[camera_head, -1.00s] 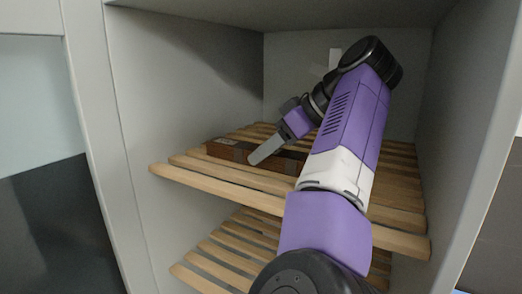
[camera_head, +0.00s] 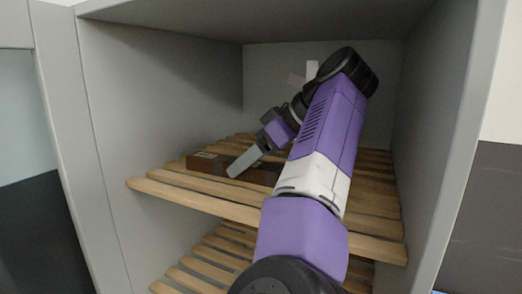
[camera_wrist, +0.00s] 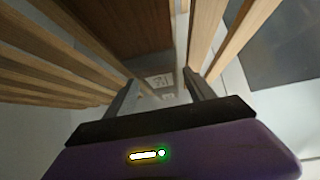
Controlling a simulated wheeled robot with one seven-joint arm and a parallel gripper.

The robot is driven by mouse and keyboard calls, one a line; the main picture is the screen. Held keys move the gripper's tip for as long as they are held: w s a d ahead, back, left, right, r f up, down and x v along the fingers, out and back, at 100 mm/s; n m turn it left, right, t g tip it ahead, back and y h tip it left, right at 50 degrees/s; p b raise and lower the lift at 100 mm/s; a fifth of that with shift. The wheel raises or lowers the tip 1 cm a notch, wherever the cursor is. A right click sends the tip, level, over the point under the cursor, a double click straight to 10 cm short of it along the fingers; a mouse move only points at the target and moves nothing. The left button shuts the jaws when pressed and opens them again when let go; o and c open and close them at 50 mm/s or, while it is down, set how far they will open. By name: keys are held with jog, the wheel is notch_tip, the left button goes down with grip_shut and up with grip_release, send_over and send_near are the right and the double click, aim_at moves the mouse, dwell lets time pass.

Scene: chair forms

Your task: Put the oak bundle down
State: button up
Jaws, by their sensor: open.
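I cannot tell whether a finger still touches the bundle.
Grey side walls (camera_head: 150,110) and a top panel (camera_head: 280,18) enclose the shelf closely. A lower slatted shelf (camera_head: 215,262) lies beneath. Bare slats show in front of the bundle and to the right of my arm.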

jog(key=shift+d+r, duration=0.35)
jog(key=shift+r, duration=0.25)
jog(key=shift+s+d+r, duration=0.15)
jog(key=shift+s+d, duration=0.05)
jog(key=shift+s, duration=0.1)
jog(key=shift+b+v, duration=0.85)
jog(key=shift+v, duration=1.65)
jog(key=shift+d, duration=0.1)
